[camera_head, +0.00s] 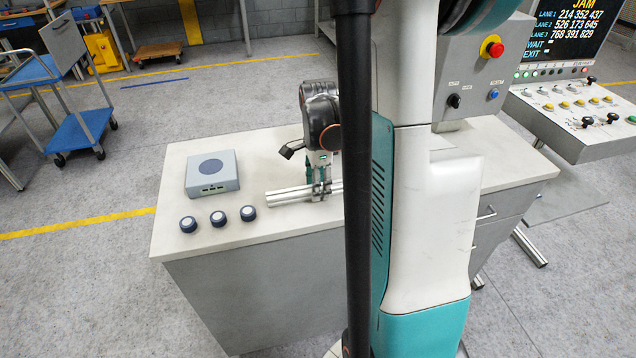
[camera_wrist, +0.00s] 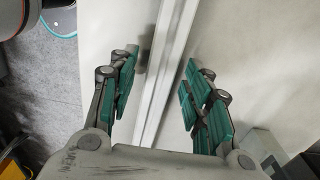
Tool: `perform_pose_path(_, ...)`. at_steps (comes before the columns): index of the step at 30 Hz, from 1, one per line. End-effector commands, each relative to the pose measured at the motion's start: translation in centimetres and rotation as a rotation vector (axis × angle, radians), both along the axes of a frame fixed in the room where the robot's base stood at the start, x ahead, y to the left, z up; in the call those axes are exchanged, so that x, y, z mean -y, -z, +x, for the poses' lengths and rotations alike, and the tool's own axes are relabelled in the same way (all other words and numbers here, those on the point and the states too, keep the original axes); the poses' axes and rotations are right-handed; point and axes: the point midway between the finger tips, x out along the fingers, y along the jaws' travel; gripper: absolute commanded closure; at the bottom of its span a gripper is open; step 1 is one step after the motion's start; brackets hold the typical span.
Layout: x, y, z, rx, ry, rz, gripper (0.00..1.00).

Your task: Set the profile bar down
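The profile bar (camera_head: 287,197) is a long silver bar lying flat along the light worktop (camera_head: 262,152), near its front edge. My gripper (camera_head: 321,184) is low over the bar, pointing down, with its fingers around it. In the wrist view, the bar (camera_wrist: 167,70) runs between the two teal-padded fingers of my gripper (camera_wrist: 161,68). The fingers stand apart, with a narrow gap showing on each side of the bar. The bar's right end is hidden behind my arm column in the head view.
A grey-blue box (camera_head: 212,174) with a round dark top sits on the worktop left of the bar. A control console (camera_head: 580,110) stands at the right. Worktop between box and bar is clear.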

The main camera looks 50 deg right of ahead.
Motion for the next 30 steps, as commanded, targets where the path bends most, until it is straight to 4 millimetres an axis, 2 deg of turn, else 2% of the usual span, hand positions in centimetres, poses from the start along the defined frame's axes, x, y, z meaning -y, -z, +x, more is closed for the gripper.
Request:
perform_pose_path(8,0.0,-0.7,0.0,0.0,0.0,0.0,0.55)
perform_pose_path(11,0.0,-2.1,0.0,0.0,0.0,0.0,0.55)
perform_pose_path(21,0.0,-9.1,0.0,0.0,0.0,0.0,0.55)
perform_pose_path(25,0.0,-10.9,0.0,0.0,0.0,0.0,0.55)
perform_pose_path(30,0.0,-12.1,0.0,0.0,0.0,0.0,0.55)
